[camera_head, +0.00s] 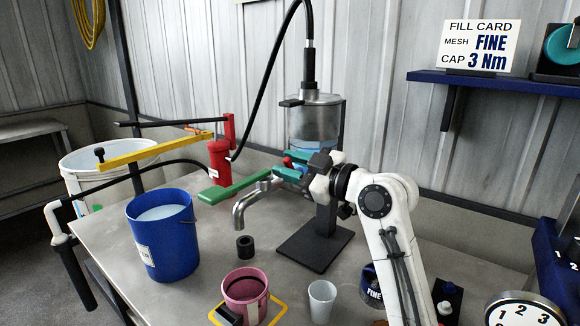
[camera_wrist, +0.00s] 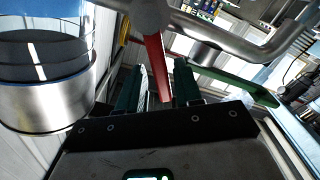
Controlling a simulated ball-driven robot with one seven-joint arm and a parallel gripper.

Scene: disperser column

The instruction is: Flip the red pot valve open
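The red pot valve (camera_wrist: 157,68) is a red lever hanging from a round metal hub in the wrist view. In the head view only a small red bit (camera_head: 288,162) of it shows between my green fingers. The clear pot (camera_head: 316,122) with a metal lid stands on a black stand behind my gripper; its metal base (camera_wrist: 45,105) fills the left of the wrist view. My gripper (camera_head: 285,167) is open, with one green finger on each side of the lever. Gaps show on both sides, so it does not appear gripped. The steel spout (camera_head: 243,208) curves down at the left.
A blue bucket (camera_head: 172,255), a pink cup (camera_head: 246,286), a white cup (camera_head: 322,298) and a black ring (camera_head: 245,246) stand on the bench (camera_head: 110,245).

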